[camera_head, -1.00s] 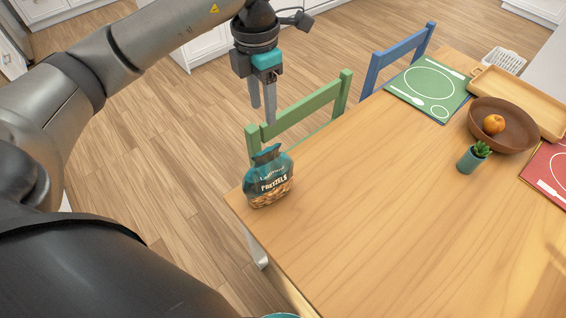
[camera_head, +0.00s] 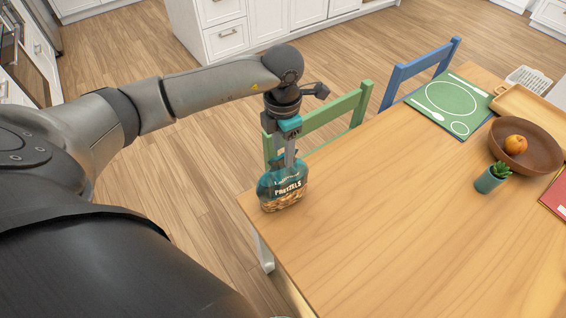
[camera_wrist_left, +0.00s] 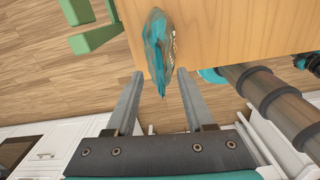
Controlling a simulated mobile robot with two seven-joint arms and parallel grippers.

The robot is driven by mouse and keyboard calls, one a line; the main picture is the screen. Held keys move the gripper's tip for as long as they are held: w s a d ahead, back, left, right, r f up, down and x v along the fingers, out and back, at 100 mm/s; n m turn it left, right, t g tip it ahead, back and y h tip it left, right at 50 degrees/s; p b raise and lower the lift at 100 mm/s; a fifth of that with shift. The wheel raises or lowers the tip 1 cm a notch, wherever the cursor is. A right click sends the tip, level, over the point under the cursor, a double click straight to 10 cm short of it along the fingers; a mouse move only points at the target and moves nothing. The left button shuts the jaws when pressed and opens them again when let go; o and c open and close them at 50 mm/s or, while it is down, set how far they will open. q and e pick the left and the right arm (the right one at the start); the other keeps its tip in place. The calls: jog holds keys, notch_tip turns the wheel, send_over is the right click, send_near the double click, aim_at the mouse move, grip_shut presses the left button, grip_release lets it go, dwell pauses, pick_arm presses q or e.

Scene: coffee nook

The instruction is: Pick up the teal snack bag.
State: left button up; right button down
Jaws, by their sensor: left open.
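The teal snack bag (camera_head: 282,186), printed with the word pretzels, stands upright at the near left corner of the wooden table (camera_head: 400,200). My left gripper (camera_head: 289,160) is right above the bag in the head view, its fingers overlapping the bag's top. In the left wrist view the fingers (camera_wrist_left: 156,75) are spread apart. The bag (camera_wrist_left: 158,42) shows ahead of the fingertips, with its tapered top pointing into the gap between them. I see no contact between fingers and bag. My right gripper is not in view.
A green chair (camera_head: 335,115) stands close behind the gripper at the table's edge, with a blue chair (camera_head: 420,70) further back. A plant pot (camera_head: 491,179), a brown bowl (camera_head: 535,155) with an orange fruit, and a green placemat (camera_head: 450,104) lie farther right. The middle table is clear.

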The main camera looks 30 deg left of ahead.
aim_at(283, 180)
pick_arm(q)
jog(key=shift+f, duration=1.25)
grip_shut()
dwell(0.4)
